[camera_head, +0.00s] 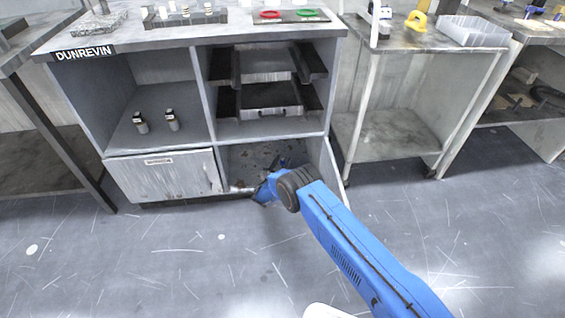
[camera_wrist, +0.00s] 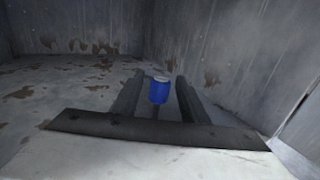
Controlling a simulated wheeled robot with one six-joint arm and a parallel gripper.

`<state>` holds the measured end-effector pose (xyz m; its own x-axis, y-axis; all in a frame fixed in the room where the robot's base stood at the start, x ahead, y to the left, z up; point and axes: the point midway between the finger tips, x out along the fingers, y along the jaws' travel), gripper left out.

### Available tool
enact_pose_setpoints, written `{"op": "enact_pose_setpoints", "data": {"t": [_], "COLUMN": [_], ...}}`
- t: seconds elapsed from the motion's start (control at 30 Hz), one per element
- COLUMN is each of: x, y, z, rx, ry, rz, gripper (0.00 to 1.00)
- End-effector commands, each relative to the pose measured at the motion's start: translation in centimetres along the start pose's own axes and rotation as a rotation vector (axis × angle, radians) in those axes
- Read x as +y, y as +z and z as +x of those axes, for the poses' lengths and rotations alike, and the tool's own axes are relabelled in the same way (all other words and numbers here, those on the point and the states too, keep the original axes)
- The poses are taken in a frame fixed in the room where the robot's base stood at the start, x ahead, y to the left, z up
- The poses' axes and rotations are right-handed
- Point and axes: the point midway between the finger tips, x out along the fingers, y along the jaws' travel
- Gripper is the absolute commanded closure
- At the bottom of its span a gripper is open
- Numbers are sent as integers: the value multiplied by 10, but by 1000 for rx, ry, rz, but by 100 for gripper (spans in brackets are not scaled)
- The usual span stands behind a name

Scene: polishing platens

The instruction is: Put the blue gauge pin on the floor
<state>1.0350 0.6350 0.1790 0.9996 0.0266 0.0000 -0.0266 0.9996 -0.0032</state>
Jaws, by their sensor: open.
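The blue gauge pin, a short blue cylinder with a paler top (camera_wrist: 159,91), stands upright inside a worn compartment in the wrist view. My gripper (camera_wrist: 159,77) is open, with one dark finger on each side of the pin and a visible gap on both sides. In the head view my gripper (camera_head: 281,164) reaches into the open lower right compartment (camera_head: 240,160) of the cabinet. I cannot make out the pin there. The grey floor (camera_head: 230,265) lies in front of the cabinet.
The compartment's door (camera_head: 335,172) stands open to the right of my arm. A cart (camera_head: 385,130) stands to the right. The front floor is clear.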

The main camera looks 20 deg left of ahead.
Motion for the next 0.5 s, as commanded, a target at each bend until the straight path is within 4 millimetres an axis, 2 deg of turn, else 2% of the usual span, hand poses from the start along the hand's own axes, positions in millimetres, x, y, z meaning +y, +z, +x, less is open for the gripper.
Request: {"op": "enact_pose_setpoints", "data": {"t": [0.17, 0.5], "x": [1, 1], "y": [3, 3], "z": [-9, -72], "rx": [1, 1], "ry": [1, 2], "rz": [-1, -1], "gripper": [59, 59]}}
